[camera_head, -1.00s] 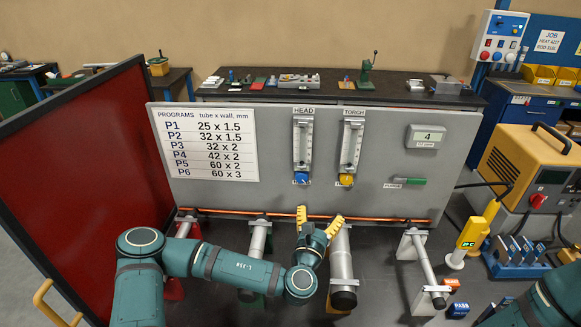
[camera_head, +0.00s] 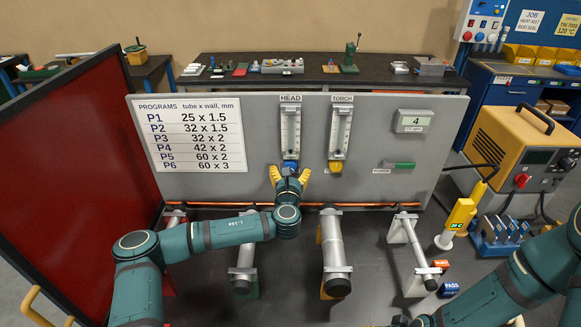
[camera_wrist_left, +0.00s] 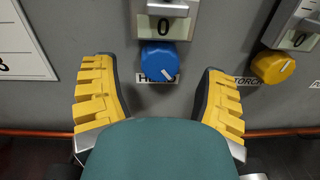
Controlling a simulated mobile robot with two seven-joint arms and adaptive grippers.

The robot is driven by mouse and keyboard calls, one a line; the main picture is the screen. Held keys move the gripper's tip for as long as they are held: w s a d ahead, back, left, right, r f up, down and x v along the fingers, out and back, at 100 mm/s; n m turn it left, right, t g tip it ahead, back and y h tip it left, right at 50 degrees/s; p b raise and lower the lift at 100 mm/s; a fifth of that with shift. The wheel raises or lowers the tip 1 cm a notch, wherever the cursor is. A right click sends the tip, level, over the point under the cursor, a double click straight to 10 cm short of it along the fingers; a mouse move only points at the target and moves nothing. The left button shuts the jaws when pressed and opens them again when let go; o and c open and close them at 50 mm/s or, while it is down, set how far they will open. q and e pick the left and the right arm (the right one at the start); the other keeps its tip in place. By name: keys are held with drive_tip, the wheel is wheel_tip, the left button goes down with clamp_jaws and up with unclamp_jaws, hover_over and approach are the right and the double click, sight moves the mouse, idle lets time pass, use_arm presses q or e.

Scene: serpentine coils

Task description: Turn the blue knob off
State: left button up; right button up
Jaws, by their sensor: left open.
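The blue knob (camera_head: 289,168) sits on the grey panel under the HEAD flow tube (camera_head: 290,130). In the left wrist view the blue knob (camera_wrist_left: 160,56) shows whole, with a white mark pointing to its lower right. My left gripper (camera_head: 290,175) is open in front of the panel, just below the knob. Its two yellow fingers stand apart to the lower left and lower right of the knob, not touching it in the wrist view (camera_wrist_left: 160,95). My right arm shows at the lower right, but its gripper is not visible.
A yellow knob (camera_head: 336,167) sits under the TORCH tube, close to the right finger; it also shows in the wrist view (camera_wrist_left: 273,67). A copper tube (camera_head: 370,206) runs along the panel's foot. A green handle (camera_head: 404,165) is farther right. A red screen (camera_head: 70,160) stands at left.

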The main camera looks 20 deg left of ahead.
use_arm(q)
drive_tip(key=shift+x, duration=1.45)
drive_tip(key=c, duration=1.2)
drive_tip(key=shift+n, duration=1.5)
drive_tip(key=o, duration=1.2)
drive_tip(key=shift+s, duration=0.1)
drive_tip(key=v, duration=1.2)
